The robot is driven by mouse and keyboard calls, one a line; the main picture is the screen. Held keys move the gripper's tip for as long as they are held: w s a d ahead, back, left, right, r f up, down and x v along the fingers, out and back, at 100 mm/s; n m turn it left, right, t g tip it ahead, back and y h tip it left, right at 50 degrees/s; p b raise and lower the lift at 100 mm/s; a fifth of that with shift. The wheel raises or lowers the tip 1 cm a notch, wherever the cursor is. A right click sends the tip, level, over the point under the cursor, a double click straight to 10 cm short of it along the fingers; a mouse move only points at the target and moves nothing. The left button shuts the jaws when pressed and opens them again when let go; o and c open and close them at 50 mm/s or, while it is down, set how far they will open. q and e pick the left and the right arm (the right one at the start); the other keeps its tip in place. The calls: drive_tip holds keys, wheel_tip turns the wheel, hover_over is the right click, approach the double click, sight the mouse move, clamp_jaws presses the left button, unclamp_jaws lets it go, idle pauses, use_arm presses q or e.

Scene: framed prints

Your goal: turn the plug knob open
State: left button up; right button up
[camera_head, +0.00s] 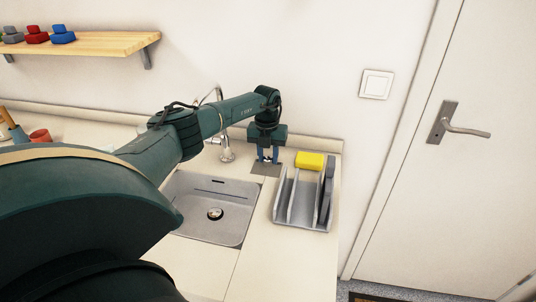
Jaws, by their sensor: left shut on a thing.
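My left gripper (267,155) reaches over the back of the counter, to the right of the faucet. It points down and is shut on a small knob (267,161), which is mostly hidden between the fingers. The knob sits at a small grey plate (259,169) on the counter. I cannot tell which way the knob is turned. The sink (200,212) lies in front and to the left, with a round drain plug (215,214) in its floor. My right gripper is not in view.
A grey rack (285,215) and a yellow sponge (309,160) stand close to the right of the gripper. The faucet (227,154) is close on the left, partly hidden by my arm. The counter front (278,262) is clear. A door (450,190) is at the right.

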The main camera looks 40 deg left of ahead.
sight(267, 157)
use_arm(q)
drive_tip(key=o, duration=1)
drive_tip(key=shift+r, duration=0.1)
wheel_tip(267, 157, up, 13)
drive_tip(key=shift+a+r+b, duration=0.1)
drive_tip(key=shift+a+b, duration=0.05)
drive_tip(key=shift+b, duration=0.35)
drive_tip(key=shift+s, duration=0.1)
